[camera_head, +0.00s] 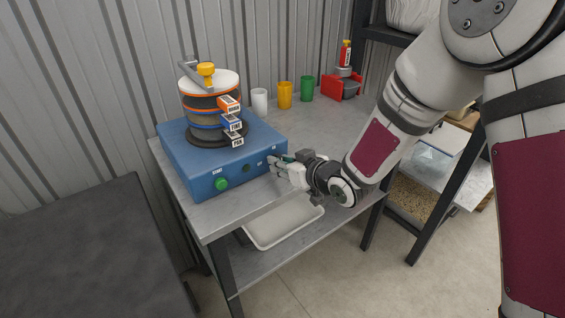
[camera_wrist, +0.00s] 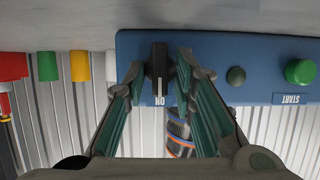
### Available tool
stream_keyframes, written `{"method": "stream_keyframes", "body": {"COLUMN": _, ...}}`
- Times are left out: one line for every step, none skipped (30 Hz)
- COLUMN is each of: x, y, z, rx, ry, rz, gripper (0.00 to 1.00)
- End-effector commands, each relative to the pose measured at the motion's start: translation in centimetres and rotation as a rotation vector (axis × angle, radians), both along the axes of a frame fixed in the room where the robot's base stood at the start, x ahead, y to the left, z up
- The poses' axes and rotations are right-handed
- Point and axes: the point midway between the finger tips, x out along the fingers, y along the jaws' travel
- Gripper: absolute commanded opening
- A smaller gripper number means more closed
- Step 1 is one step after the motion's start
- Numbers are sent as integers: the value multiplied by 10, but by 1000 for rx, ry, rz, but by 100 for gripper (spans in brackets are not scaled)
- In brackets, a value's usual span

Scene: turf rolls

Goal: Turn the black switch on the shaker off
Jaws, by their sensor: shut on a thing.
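The shaker is a blue box (camera_head: 190,165) on the grey bench, with a stack of sieves (camera_head: 208,115) clamped on top. Its front has a green START button (camera_head: 221,184), which also shows in the wrist view (camera_wrist: 300,71), and a small dark green knob (camera_wrist: 236,76). The black switch (camera_wrist: 158,62) is a knob with a white line, which points at the ON label. My gripper (camera_head: 272,166) is at the right end of the front panel, its two fingers shut on the black switch from either side. In the head view my fingers hide the switch.
White (camera_head: 259,102), yellow (camera_head: 285,95) and green (camera_head: 307,88) cups stand behind the shaker. A red stand (camera_head: 342,88) with a red bottle is at the back. A white tray (camera_head: 284,222) lies on the shelf below. A dark table (camera_head: 80,250) is at left.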

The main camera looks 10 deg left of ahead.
Motion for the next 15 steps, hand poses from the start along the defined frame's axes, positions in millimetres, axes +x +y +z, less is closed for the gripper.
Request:
{"method": "stream_keyframes", "body": {"x": 0, "y": 1, "z": 0, "rx": -3, "ry": -4, "rz": 1, "gripper": 0}}
{"method": "stream_keyframes", "body": {"x": 0, "y": 1, "z": 0, "rx": -5, "ry": -8, "rz": 2, "gripper": 0}}
{"method": "stream_keyframes", "body": {"x": 0, "y": 1, "z": -1, "rx": -10, "ry": -13, "rz": 2, "gripper": 0}}
{"method": "stream_keyframes", "body": {"x": 0, "y": 1, "z": -1, "rx": -15, "ry": -19, "rz": 1, "gripper": 0}}
{"method": "stream_keyframes", "body": {"x": 0, "y": 1, "z": -1, "rx": -21, "ry": -26, "rz": 2, "gripper": 0}}
{"method": "stream_keyframes", "body": {"x": 0, "y": 1, "z": -1, "rx": -31, "ry": -37, "rz": 1, "gripper": 0}}
{"method": "stream_keyframes", "body": {"x": 0, "y": 1, "z": -1, "rx": -39, "ry": -47, "rz": 2, "gripper": 0}}
{"method": "stream_keyframes", "body": {"x": 0, "y": 2, "z": -1, "rx": -48, "ry": -59, "rz": 2, "gripper": 0}}
{"method": "stream_keyframes", "body": {"x": 0, "y": 2, "z": -2, "rx": -63, "ry": -76, "rz": 3, "gripper": 0}}
{"method": "stream_keyframes", "body": {"x": -1, "y": 3, "z": -2, "rx": -75, "ry": -90, "rz": 3, "gripper": 0}}
{"method": "stream_keyframes", "body": {"x": -1, "y": 3, "z": -2, "rx": -87, "ry": -105, "rz": 2, "gripper": 0}}
{"method": "stream_keyframes", "body": {"x": -1, "y": 3, "z": -2, "rx": -106, "ry": -128, "rz": 3, "gripper": 0}}
{"method": "stream_keyframes", "body": {"x": -1, "y": 3, "z": -3, "rx": -122, "ry": -146, "rz": 3, "gripper": 0}}
{"method": "stream_keyframes", "body": {"x": -1, "y": 3, "z": -3, "rx": -138, "ry": -165, "rz": 3, "gripper": 0}}
{"method": "stream_keyframes", "body": {"x": -1, "y": 4, "z": -3, "rx": -160, "ry": -192, "rz": 3, "gripper": 0}}
